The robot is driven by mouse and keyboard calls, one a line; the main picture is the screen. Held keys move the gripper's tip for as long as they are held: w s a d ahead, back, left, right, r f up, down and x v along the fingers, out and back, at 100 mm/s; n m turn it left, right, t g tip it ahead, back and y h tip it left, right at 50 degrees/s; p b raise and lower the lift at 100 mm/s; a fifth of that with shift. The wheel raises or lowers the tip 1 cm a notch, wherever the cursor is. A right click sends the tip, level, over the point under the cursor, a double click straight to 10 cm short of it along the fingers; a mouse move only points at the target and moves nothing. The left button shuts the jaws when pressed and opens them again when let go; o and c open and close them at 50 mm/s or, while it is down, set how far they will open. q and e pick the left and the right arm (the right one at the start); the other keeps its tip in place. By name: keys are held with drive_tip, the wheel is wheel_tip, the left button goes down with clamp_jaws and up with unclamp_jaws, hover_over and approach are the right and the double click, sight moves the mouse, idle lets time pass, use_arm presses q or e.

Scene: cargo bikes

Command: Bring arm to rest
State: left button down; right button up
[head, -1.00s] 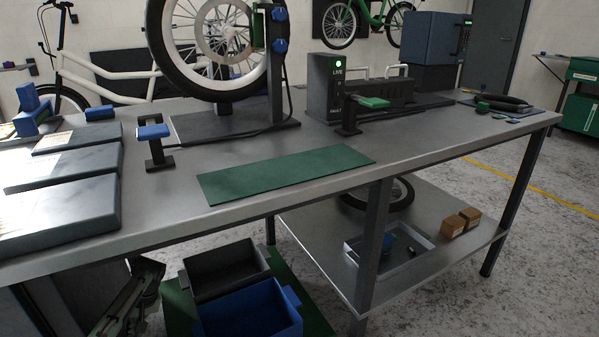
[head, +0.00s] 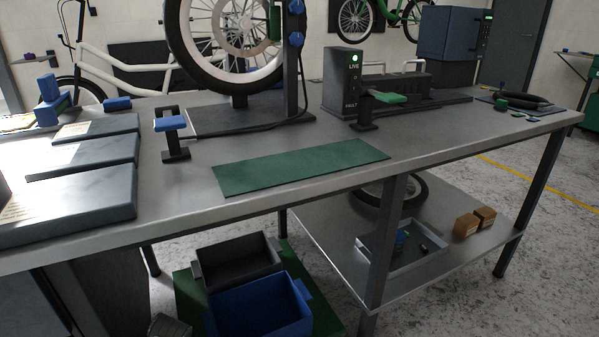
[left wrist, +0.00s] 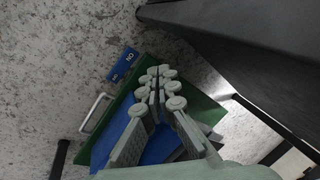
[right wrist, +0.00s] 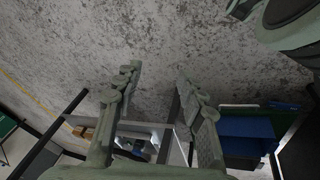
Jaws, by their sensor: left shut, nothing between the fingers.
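My left gripper (left wrist: 158,82) is shut and empty in the left wrist view, its fingertips together. Behind it are a green base (left wrist: 190,92) and a blue bin (left wrist: 104,146), with floor around them; I cannot tell the distance between the gripper and the bin. My right gripper (right wrist: 157,78) is open and empty in the right wrist view, its fingers well apart with speckled floor behind them. Neither gripper shows in the head view. A small piece, probably of my left arm, shows at its bottom left edge.
The grey workbench (head: 430,145) carries a green mat (head: 300,166), a wheel in a stand (head: 245,118) and grey slabs (head: 90,190). Below are a blue bin (head: 262,309), a black bin (head: 240,267) and a lower shelf (head: 340,270) with a tray. Floor at right is open.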

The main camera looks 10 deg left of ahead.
use_arm(q)
drive_tip(key=s+d+r+t+h, duration=0.1)
drive_tip(key=s+d+r, duration=0.3)
drive_tip(key=s+r, duration=0.2)
drive_tip(key=s+d+r+t+h, duration=0.1)
drive_tip(key=s+d+r+t, duration=0.1)
drive_tip(key=s+d+r, duration=0.4)
wheel_tip(320, 180, down, 8)
drive_tip(key=a+g+p, duration=0.1)
drive_tip(key=p, duration=0.2)
drive_tip(key=shift+w+f+m, duration=0.15)
drive_tip(key=shift+w+m, duration=0.2)
drive_tip(key=shift+m, duration=0.05)
use_arm(e)
drive_tip(key=a+x, duration=0.1)
drive_tip(key=x, duration=0.6)
drive_tip(key=shift+s+a+f+y, duration=0.15)
drive_tip(key=shift+a+f+y, duration=0.15)
drive_tip(key=shift+f, duration=0.25)
